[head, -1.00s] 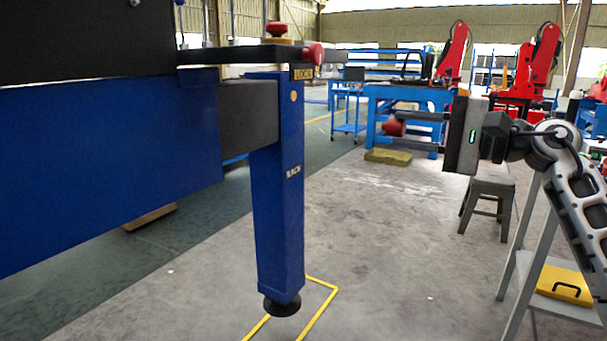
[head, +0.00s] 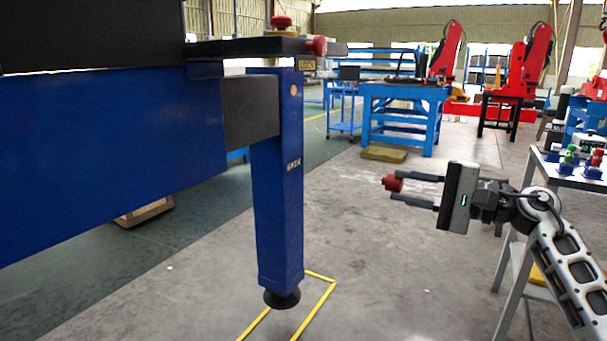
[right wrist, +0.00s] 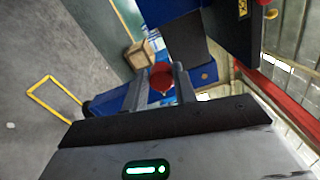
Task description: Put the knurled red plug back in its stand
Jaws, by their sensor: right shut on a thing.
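My right gripper (head: 395,190) is shut on the knurled red plug (head: 393,182), which sits between its fingertips and points left. The plug also shows in the right wrist view (right wrist: 161,77), between the two fingers. The blue stand (head: 279,200) is an upright leg on a dark round foot, left of my right gripper. Clear space lies between plug and stand in the head view. A small tan round spot (head: 294,90) shows high on the stand's face; I cannot tell whether it is a hole. My left gripper is not in view.
A red knob (head: 316,46) sticks out at the top of the stand, with another red knob (head: 282,22) above. A dark beam (head: 252,110) joins the stand from the left. A table with small coloured parts (head: 583,172) stands right. The floor between is clear.

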